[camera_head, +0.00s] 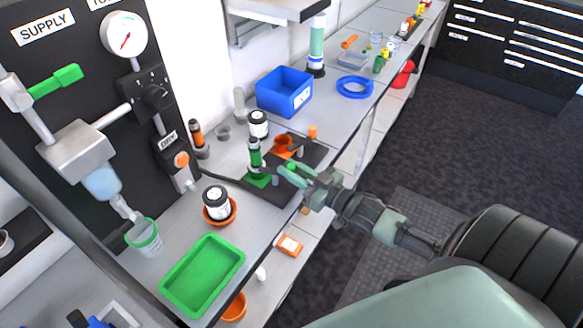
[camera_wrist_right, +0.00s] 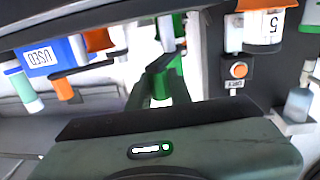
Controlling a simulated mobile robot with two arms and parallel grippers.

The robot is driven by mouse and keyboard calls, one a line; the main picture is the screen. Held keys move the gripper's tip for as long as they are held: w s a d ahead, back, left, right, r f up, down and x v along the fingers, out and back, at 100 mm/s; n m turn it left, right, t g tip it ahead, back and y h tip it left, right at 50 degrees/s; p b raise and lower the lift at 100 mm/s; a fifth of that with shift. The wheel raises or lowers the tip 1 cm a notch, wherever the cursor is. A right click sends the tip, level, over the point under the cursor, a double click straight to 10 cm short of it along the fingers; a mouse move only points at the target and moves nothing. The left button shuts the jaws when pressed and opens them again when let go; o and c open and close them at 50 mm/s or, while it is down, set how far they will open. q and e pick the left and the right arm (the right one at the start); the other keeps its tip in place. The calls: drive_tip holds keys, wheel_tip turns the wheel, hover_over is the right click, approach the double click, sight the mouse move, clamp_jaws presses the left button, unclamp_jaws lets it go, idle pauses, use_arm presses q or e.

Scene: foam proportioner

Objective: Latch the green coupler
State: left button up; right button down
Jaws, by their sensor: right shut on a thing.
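The green coupler (camera_head: 258,180) stands on a dark base plate on the bench, with a black and green upright part above it. My right gripper (camera_head: 287,174) reaches in from the right at the coupler's side and is shut on a green part of it. In the right wrist view, green parts of the coupler (camera_wrist_right: 177,78) show beyond the dark fingers. The fingers hide part of the coupler, and the exact contact is hard to make out. My left gripper is not in view.
An orange coupler (camera_head: 284,146) is just behind the green one. A white-labelled jar in an orange dish (camera_head: 219,210) and a green tray (camera_head: 203,274) stand nearer. A blue bin (camera_head: 285,92) is farther back. The supply panel (camera_head: 75,110) rises at left.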

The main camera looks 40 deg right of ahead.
drive_tip(key=shift+s+a+r+m+t+h+p, duration=0.1)
drive_tip(key=shift+a+r+m+t+h+p, duration=0.1)
drive_tip(key=shift+m+h+p, duration=0.45)
drive_tip(key=shift+s+a+r+m+t+h+p, duration=0.1)
drive_tip(key=shift+a+m+h+p, duration=0.2)
drive_tip(key=shift+h+p, duration=0.55)
drive_tip(key=shift+s+a+f+m+h+p, duration=0.1)
drive_tip(key=shift+m+h+p, duration=0.1)
drive_tip(key=shift+m+h, duration=0.3)
drive_tip(key=shift+f+m+h+p, duration=0.1)
drive_tip(key=shift+m+h+p, duration=0.15)
drive_tip(key=shift+h, duration=0.45)
drive_tip(key=c, duration=1.3)
unclamp_jaws()
drive_tip(key=shift+s+f, duration=0.1)
